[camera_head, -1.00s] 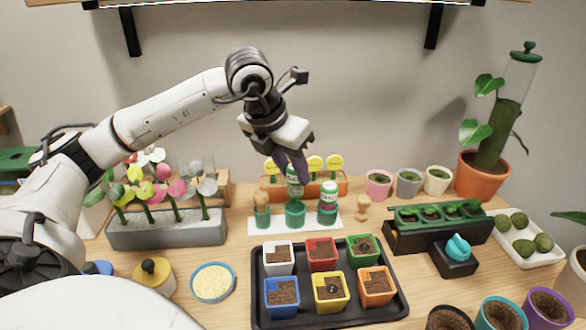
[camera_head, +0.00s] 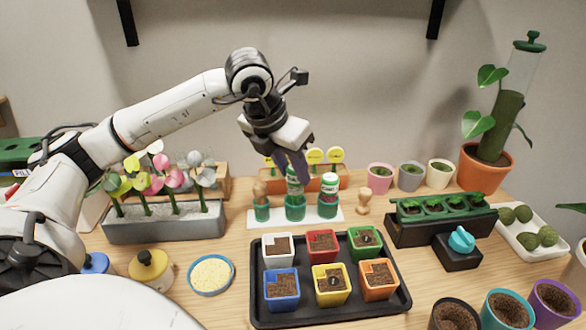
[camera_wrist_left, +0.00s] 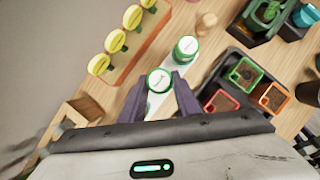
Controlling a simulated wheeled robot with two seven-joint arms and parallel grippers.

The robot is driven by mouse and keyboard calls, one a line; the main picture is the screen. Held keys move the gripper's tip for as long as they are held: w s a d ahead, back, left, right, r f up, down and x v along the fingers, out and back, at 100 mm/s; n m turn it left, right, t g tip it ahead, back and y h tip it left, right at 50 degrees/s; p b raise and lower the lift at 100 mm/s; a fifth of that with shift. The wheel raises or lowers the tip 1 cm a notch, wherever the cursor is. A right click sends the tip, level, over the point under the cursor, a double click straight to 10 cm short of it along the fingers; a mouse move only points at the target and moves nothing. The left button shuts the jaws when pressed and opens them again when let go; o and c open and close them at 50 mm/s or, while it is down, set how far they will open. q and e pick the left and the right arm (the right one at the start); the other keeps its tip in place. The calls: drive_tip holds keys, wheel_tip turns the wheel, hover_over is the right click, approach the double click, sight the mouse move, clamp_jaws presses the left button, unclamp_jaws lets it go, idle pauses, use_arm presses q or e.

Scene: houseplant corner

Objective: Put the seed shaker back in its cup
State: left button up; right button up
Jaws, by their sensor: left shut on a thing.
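The seed shaker (camera_head: 292,181), green and white, is upright between the fingers of my left gripper (camera_head: 293,167), which is shut on it. It also shows from above in the left wrist view (camera_wrist_left: 159,80) between the two fingertips (camera_wrist_left: 165,95). It is in or just over the middle green cup (camera_head: 295,208); I cannot tell whether it rests on the bottom. A second shaker (camera_head: 329,187) stands in the right cup (camera_head: 328,209). The cups stand on a white strip (camera_head: 337,217). My right gripper is not in view.
A black tray (camera_head: 256,318) with several coloured soil pots lies in front of the cups. A wooden peg figure (camera_head: 363,201) stands to the right. Behind is an orange planter (camera_head: 342,181) with yellow round tags. A grey planter (camera_head: 165,228) with flowers stands left.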

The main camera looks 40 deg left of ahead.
use_arm(q)
drive_tip(key=shift+f+b, duration=0.95)
drive_tip(key=shift+f, duration=0.2)
drive_tip(key=o, duration=1.1)
drive_tip(key=shift+o, duration=0.5)
drive_tip(key=o, duration=0.3)
drive_tip(key=shift+o, duration=0.2)
drive_tip(key=shift+r, duration=0.1)
drive_tip(key=shift+r+p, duration=2.9)
drive_tip(key=shift+r, duration=0.6)
